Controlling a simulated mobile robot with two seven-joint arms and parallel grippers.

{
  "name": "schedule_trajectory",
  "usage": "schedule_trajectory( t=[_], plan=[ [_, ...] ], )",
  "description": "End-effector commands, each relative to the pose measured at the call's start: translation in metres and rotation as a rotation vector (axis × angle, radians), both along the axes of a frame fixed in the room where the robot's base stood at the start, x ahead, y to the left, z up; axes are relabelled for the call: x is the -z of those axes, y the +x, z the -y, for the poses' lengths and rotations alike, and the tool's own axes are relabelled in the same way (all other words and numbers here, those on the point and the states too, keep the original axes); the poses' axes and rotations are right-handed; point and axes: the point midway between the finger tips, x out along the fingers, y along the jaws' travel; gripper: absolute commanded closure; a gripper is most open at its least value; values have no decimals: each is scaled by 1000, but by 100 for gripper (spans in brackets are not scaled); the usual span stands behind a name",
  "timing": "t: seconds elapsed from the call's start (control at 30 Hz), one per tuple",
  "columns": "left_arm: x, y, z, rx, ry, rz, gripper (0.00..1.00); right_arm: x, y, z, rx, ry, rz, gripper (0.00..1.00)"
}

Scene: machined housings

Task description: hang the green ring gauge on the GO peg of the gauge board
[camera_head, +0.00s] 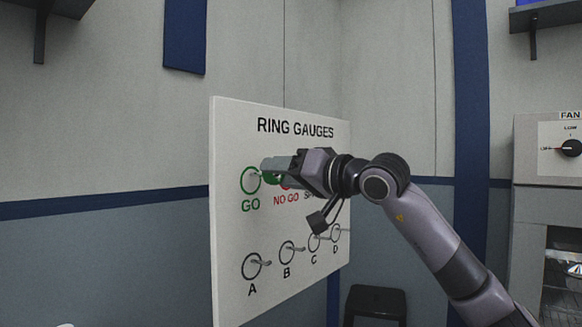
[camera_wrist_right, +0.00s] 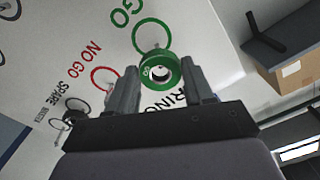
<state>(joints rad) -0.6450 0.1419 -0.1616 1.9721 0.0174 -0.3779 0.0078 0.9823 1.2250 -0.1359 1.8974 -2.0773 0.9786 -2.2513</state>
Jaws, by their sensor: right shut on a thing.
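The green ring gauge (camera_wrist_right: 147,73) is a thick ring held between the fingertips of my right gripper (camera_wrist_right: 160,82) in the wrist view. In the head view my right gripper (camera_head: 274,167) is in front of the gauge board (camera_head: 228,225), just right of the GO peg (camera_head: 255,175). A bit of the green ring gauge (camera_head: 272,179) shows below the fingers there. The GO peg has a green circle painted around it, which also shows in the wrist view, beyond the held ring. The ring looks apart from the peg. My left gripper is not in view.
The NO GO spot (camera_head: 286,198) is partly hidden by my right gripper, beside GO. Lower pegs marked A to D jut out, with a ring at A (camera_head: 252,266). A fan control panel (camera_head: 565,150) stands at the far right.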

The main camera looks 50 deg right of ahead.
Motion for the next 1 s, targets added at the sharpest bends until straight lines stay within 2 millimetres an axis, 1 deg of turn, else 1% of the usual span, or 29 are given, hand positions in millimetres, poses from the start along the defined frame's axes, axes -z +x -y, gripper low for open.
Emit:
schedule_trajectory(
  t=[0.03,0.5,0.7,1.0],
  plan=[
    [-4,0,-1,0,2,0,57,-2,3,0,-1,1,0,84],
    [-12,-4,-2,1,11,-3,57,3,28,-3,0,1,1,84],
    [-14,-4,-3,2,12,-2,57,5,32,-3,-1,1,0,84],
    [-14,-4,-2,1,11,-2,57,5,32,-3,-2,0,1,84]
  ],
)
